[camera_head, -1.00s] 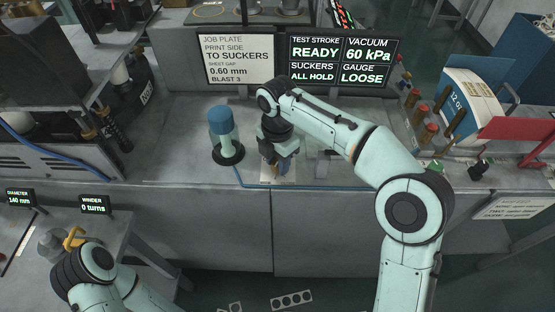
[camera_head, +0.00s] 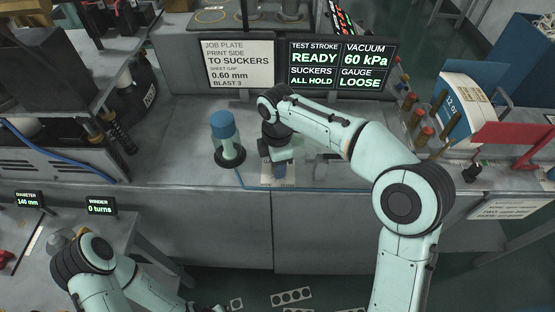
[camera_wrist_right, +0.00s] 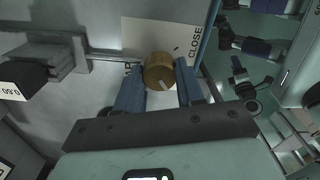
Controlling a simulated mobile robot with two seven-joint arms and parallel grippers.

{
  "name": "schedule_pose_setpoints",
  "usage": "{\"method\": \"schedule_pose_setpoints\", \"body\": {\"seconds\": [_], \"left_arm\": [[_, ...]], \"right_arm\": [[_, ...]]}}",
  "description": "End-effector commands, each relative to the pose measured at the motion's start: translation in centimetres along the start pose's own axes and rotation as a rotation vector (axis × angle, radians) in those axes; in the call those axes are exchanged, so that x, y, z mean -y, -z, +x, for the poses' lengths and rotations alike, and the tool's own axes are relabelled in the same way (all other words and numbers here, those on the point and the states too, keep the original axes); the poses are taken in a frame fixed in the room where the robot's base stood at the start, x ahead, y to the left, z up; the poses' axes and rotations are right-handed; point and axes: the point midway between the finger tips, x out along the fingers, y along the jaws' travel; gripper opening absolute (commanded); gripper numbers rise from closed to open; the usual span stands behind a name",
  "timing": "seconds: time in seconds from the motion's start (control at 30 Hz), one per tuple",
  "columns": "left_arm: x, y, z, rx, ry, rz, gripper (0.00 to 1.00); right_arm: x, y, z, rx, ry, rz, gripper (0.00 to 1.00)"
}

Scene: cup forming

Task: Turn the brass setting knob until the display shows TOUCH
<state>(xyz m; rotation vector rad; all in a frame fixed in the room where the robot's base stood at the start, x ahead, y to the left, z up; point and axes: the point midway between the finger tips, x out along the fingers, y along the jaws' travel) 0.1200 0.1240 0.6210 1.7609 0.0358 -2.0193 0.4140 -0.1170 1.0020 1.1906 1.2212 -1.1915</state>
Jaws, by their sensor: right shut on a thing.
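The brass setting knob (camera_wrist_right: 158,70) shows in the right wrist view, against a pale plate (camera_wrist_right: 150,38) lettered CLOSE. A light mark shows on its face. My right gripper (camera_wrist_right: 160,86) is shut on it, with one blue finger on each side. In the head view my right gripper (camera_head: 278,166) is over the bench front and hides the knob. The display (camera_head: 340,66) reads TEST STROKE READY, VACUUM 60 kPa, SUCKERS ALL HOLD and GAUGE LOOSE. My left arm is at the lower left; its gripper cannot be made out.
A blue-capped post (camera_head: 226,140) stands on the bench just left of my right gripper. A job plate sign (camera_head: 238,64) stands behind it. Several brown-topped pegs (camera_head: 423,136) are at the right. A blue hose runs along the bench edge.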

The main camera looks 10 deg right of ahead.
Motion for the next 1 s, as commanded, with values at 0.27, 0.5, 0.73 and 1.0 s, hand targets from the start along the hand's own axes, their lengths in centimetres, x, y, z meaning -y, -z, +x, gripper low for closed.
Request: {"method": "schedule_pose_setpoints", "body": {"seconds": [0.27,0.5,0.73,1.0], "left_arm": [[-0.40,0.34,-0.79,-0.005,-0.002,0.002,0.52],[-0.49,0.42,-0.97,-0.006,-0.002,0.002,0.52],[-0.49,0.42,-0.97,-0.006,-0.002,0.002,0.52],[-0.49,0.42,-0.97,-0.006,-0.002,0.002,0.52]], "right_arm": [[-0.08,0.01,-0.17,-0.001,-0.002,0.140,0.07],[-0.08,0.02,-0.10,-0.001,-0.003,0.191,0.07],[-0.08,0.01,-0.07,-0.001,-0.003,0.197,0.07],[-0.08,0.02,-0.06,-0.001,-0.003,0.196,0.63]]}}
